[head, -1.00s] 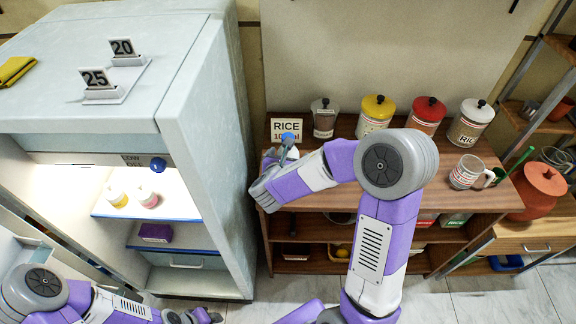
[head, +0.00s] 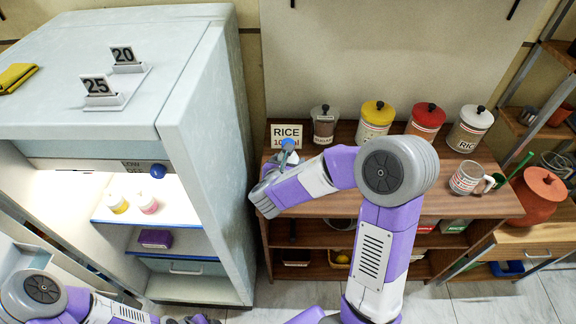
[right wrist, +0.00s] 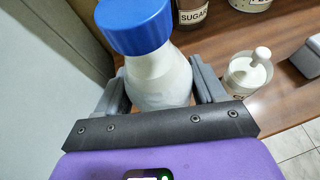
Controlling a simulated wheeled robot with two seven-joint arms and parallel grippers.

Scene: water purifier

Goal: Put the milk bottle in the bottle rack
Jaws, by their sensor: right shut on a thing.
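The milk bottle is white with a blue cap. In the right wrist view the bottle (right wrist: 160,75) stands between the fingers of my right gripper (right wrist: 163,90), which is shut on it. In the head view its blue cap (head: 288,144) shows above the right gripper (head: 272,168), at the left end of the wooden shelf top; the arm hides most of its body. I cannot tell whether its base touches the shelf. My left gripper (head: 190,319) is partly cut off at the bottom edge, its jaws unclear. I cannot identify the bottle rack for certain.
The fridge side wall is close to my right gripper.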

